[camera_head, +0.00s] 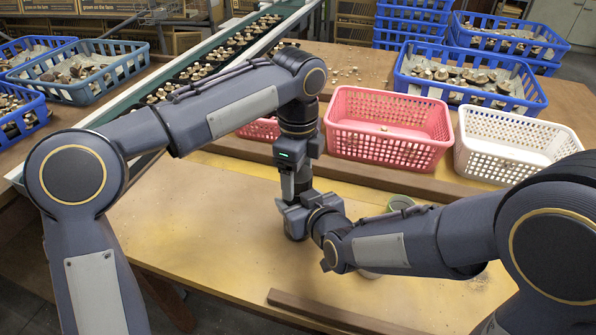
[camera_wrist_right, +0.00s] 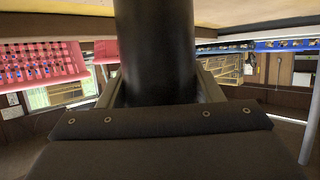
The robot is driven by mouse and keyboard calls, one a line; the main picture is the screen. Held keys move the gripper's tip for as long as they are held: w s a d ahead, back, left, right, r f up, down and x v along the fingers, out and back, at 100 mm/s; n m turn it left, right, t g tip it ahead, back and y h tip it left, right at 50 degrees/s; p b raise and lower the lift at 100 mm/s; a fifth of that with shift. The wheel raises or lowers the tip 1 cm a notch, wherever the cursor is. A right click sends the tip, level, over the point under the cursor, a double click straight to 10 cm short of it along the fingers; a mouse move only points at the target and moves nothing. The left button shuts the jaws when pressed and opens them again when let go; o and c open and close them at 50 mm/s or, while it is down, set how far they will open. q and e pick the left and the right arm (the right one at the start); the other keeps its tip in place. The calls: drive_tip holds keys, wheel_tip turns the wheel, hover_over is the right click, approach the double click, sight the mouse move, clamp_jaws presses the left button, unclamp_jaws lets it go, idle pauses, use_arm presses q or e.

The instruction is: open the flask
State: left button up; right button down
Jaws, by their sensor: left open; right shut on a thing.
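The flask (camera_wrist_right: 154,50) shows in the right wrist view as a dark, smooth cylinder between the two fingers of my right gripper (camera_wrist_right: 156,88). My right gripper is shut on it; the flask's ends are outside that view. In the head view my right gripper (camera_head: 298,216) is above the middle of the table, and the grippers largely hide the flask. My left gripper (camera_head: 290,186) points down directly above my right gripper and is open. Its fingertips are close to where the flask's top is, but whether they touch it or surround the cap cannot be told.
A pink basket (camera_head: 388,158) and a white basket (camera_head: 470,165) stand behind the grippers on the table (camera_head: 200,225). A green-rimmed cup (camera_head: 401,202) is partly hidden behind my right arm. Blue crates (camera_head: 536,98) of mushrooms and a conveyor are farther back. The front left table is clear.

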use_arm(q)
drive_tip(key=shift+r, duration=0.1)
wheel_tip(320, 180, up, 4)
drive_tip(key=shift+r, duration=0.15)
drive_tip(key=shift+c, duration=0.3)
wheel_tip(320, 180, up, 3)
drive_tip(key=m, duration=0.3)
wheel_tip(320, 180, down, 8)
drive_tip(key=shift+r, duration=0.2)
drive_tip(key=shift+c, duration=0.3)
drive_tip(key=c, duration=1)
drive_tip(key=shift+o, duration=0.2)
drive_tip(key=n, duration=0.3)
